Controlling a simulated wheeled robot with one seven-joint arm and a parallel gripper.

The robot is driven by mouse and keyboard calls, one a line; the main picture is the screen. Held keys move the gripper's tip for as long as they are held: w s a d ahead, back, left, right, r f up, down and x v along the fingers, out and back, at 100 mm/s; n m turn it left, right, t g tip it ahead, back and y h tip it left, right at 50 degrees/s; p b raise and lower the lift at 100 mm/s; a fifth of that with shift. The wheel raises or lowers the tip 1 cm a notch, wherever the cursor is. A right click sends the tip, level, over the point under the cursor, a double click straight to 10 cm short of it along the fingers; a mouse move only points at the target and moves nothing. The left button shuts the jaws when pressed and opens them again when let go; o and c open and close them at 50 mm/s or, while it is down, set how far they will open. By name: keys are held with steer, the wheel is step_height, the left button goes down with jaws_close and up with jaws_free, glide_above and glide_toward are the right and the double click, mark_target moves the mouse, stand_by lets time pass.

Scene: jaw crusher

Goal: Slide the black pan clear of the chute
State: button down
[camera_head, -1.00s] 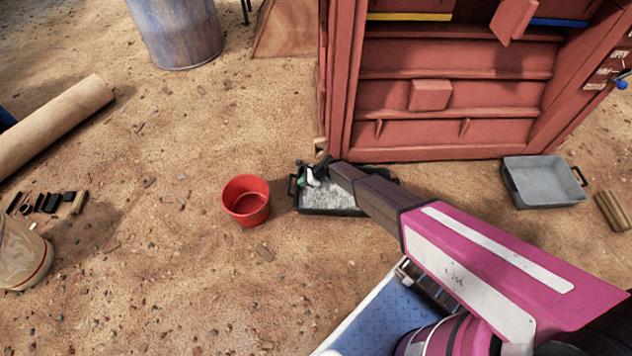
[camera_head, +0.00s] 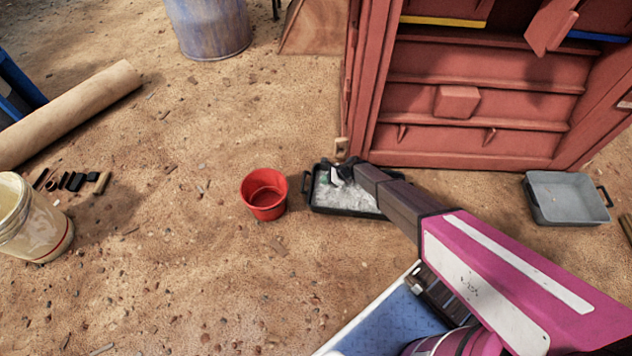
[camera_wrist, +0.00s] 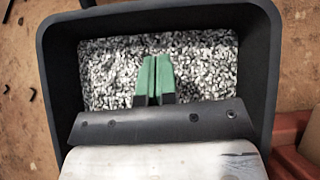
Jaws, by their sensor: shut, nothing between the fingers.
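The black pan (camera_head: 335,212) lies on the ground at the front left foot of the red crusher (camera_head: 470,150), holding pale grey gravel. Its left handle sticks out toward the red bucket. The near rim is hidden by my gripper. I cannot tell whether the fingers touch the gravel or a wall.
The red bucket (camera_head: 264,194) stands just left of the pan, with a narrow gap. A grey tray (camera_head: 567,197) lies at the right. A cardboard tube (camera_head: 70,112), a pale bucket (camera_head: 30,222) and small dark pieces are at the left. Sand in front of the red bucket is open.

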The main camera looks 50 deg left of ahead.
steer(key=v, duration=1)
steer(key=shift+a, duration=0.15)
steer(key=shift+r, duration=0.1)
steer(key=c, duration=1.2)
jaws_free()
steer(key=shift+w+r, duration=0.1)
steer(key=shift+r, duration=0.05)
steer(key=shift+c, duration=0.2)
steer(key=w+d+r+n+t+h, duration=0.1)
steer(key=w+d+r+n, duration=0.1)
steer(key=w+d+r, duration=0.8)
steer(key=w+d+r+n+t, duration=0.15)
steer(key=w+d+r, duration=0.4)
steer(key=d, duration=0.85)
steer(key=w+d+r+n+t+h, duration=0.1)
steer(key=w+d+r+n+t, duration=0.1)
steer(key=w+d+r, duration=0.85)
steer(key=s+d+r+n+h, duration=0.1)
steer(key=d+r, duration=0.3)
steer(key=d, duration=1)
steer(key=s+d+r+t+h, duration=0.1)
steer(key=d+r, duration=0.4)
steer(key=d, duration=0.8)
steer(key=s+d+r+n+t+h, duration=0.1)
steer(key=d+r, duration=0.4)
steer(key=d, duration=0.9)
steer(key=shift+s+d+n+h, duration=0.35)
steer(key=shift+s+h, duration=0.15)
steer(key=shift+s, duration=0.3)
steer(key=shift+a, duration=0.1)
